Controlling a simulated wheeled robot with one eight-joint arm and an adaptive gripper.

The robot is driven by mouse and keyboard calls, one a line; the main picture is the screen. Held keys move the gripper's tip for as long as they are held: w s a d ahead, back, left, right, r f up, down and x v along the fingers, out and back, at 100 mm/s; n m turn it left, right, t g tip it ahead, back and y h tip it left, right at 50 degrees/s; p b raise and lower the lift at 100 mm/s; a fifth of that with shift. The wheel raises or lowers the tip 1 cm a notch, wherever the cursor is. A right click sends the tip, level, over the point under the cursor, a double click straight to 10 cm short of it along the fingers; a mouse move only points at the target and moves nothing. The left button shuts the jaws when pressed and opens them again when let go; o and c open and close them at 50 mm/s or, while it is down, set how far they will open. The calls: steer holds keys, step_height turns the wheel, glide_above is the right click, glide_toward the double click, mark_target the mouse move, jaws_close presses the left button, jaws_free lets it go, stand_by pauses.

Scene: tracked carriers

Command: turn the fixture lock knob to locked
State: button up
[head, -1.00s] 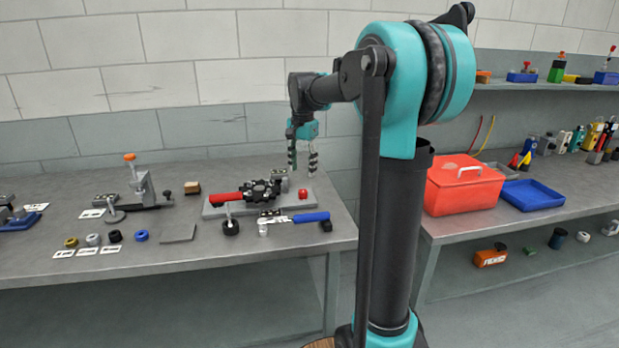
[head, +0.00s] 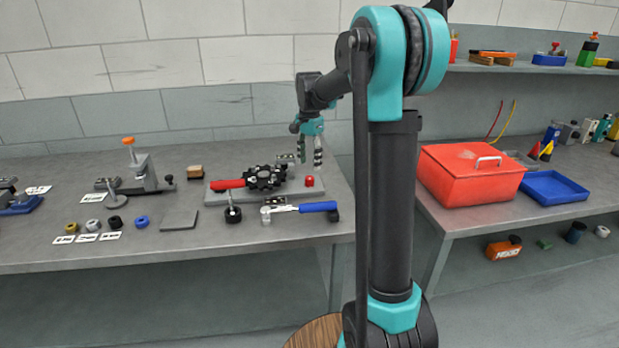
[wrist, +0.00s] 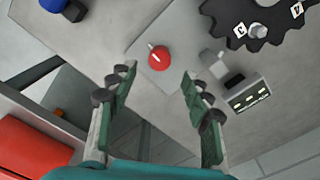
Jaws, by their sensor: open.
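A small round red knob (head: 309,181) stands at the right end of a grey fixture plate (head: 213,198) on the bench. In the wrist view the red knob (wrist: 160,57) shows from above with a pale pointer mark on its top. My gripper (head: 311,160) hangs above and behind the knob in the head view, fingers pointing down. In the wrist view my gripper (wrist: 159,76) is open and empty, with the knob showing between and just beyond its fingertips, not visibly touched. A black gear (head: 266,177) sits on the plate. I cannot read any lock marking.
A grey block with dark and yellow marks (wrist: 246,98) stands right of my fingers in the wrist view. A blue-handled tool (head: 317,206) lies in front of the plate. A red box (head: 470,180) and blue tray (head: 553,189) stand on the right bench, across a gap.

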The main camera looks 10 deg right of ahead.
mark_target(309, 178)
step_height(309, 178, down, 7)
steer(key=shift+r, duration=0.15)
steer(key=shift+c, duration=0.5)
jaws_close()
